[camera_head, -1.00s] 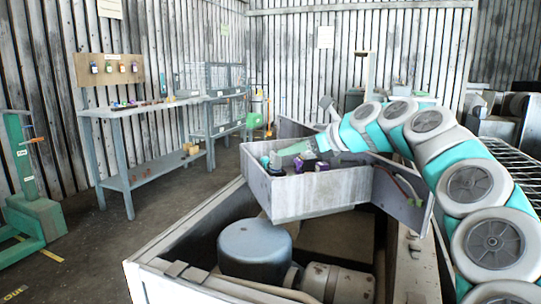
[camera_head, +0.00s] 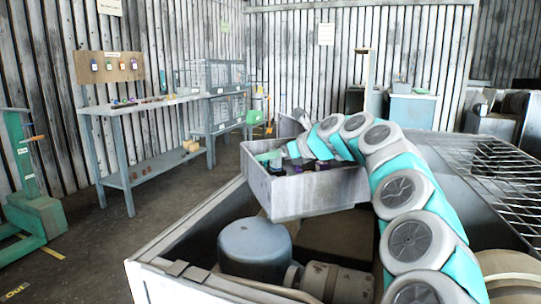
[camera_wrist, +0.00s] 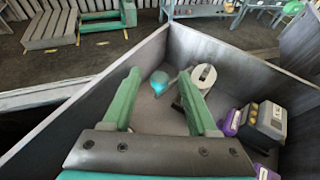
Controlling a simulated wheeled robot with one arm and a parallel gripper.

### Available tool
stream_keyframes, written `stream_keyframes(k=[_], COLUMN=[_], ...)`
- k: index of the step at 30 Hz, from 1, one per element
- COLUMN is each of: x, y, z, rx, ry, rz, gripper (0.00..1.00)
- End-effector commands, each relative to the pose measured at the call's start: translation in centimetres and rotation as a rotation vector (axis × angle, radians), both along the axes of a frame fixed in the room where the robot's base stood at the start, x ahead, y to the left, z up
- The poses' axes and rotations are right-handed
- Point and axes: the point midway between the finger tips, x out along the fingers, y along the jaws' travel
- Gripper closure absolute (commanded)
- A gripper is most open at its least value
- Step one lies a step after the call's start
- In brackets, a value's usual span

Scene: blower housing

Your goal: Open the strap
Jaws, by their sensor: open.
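No strap can be made out for certain in either view. My gripper (camera_wrist: 160,74) is open, with its two green fingers apart over the inside of a grey open box (camera_wrist: 262,62). The box also shows in the head view (camera_head: 315,193). Between and beyond the fingertips is a small teal rounded item (camera_wrist: 158,83). A pale grey item with a dark slot (camera_wrist: 203,76) lies beside the right finger and is partly hidden by it. Nothing is visibly held.
Purple-and-grey blocks (camera_wrist: 262,122) lie at the box's right side. Below the box is an open housing (camera_head: 165,245) with a blue-grey round motor (camera_head: 254,247). A workbench (camera_head: 150,105) stands back left, a green stand (camera_head: 35,205) far left. A wire rack (camera_head: 495,165) is at right.

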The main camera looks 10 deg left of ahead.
Motion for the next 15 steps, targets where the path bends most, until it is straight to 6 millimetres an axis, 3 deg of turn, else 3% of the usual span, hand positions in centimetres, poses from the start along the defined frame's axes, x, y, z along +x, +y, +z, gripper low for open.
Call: stream_keyframes(k=[3,15], x=[0.00,0.00], y=[-0.01,-0.02], z=[0.00,-0.01], rx=[0.000,-0.001], ry=[0.000,-0.001], rz=[0.000,-0.001], gripper=[0.43,0.88])
